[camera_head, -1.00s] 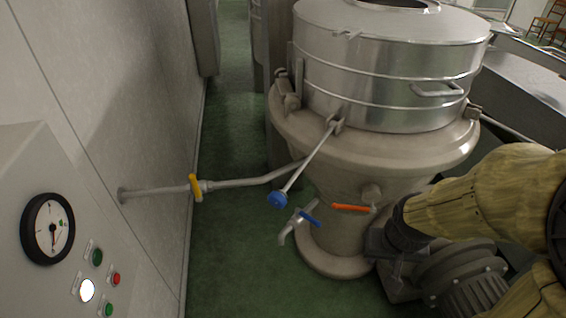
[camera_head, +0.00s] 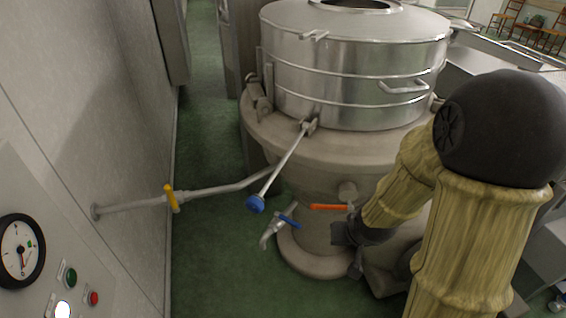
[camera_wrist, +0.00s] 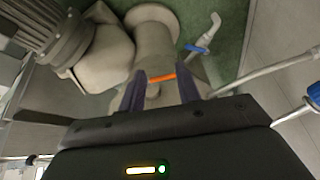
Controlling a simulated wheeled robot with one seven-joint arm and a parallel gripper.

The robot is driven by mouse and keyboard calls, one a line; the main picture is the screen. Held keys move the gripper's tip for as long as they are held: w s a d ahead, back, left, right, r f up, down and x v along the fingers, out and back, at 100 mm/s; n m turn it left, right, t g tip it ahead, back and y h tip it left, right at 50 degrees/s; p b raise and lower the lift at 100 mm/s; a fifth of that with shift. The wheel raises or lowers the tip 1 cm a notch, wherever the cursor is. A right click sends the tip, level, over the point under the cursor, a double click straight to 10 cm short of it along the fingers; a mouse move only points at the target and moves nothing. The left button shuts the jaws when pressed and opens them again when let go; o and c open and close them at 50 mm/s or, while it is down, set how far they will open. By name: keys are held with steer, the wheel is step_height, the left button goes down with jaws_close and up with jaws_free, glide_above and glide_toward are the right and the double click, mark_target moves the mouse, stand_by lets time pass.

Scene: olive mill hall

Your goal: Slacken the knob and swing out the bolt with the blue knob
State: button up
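The bolt (camera_head: 286,159) is a pale rod running from a bracket (camera_head: 310,125) on the vessel's rim outward and down to the left. Its blue knob (camera_head: 255,204) is at the free lower end, clear of the vessel wall. In the wrist view the blue knob (camera_wrist: 314,94) shows at the right edge, partly cut off. My gripper (camera_head: 346,236) is low in front of the vessel, right of and below the knob, well apart from it. In the wrist view my gripper (camera_wrist: 161,84) has its two fingers apart and nothing held; an orange lever shows between them, and I cannot tell its distance.
The orange lever (camera_head: 328,207) and a tap with a blue lever (camera_head: 289,221) are on the vessel's lower part, near my gripper. A pipe with a yellow handle (camera_head: 172,198) runs from the wall to the vessel. A gauge panel (camera_head: 40,262) stands at left. Green floor (camera_head: 205,270) is free between.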

steer(key=w+a+f+m+t+y, duration=0.3)
steer(key=w+a+f+t+y, duration=0.3)
steer(key=a, duration=0.3)
step_height(320, 180, up, 8)
steer(key=d+m+t+y, duration=0.1)
steer(key=m+t+y, duration=0.3)
steer(key=m+t, duration=0.2)
steer(key=shift+w+d+r+m+t+b, duration=0.15)
steer(key=shift+w+d+m+t+b, duration=0.2)
steer(key=shift+m, duration=0.85)
steer(key=shift+a, duration=0.15)
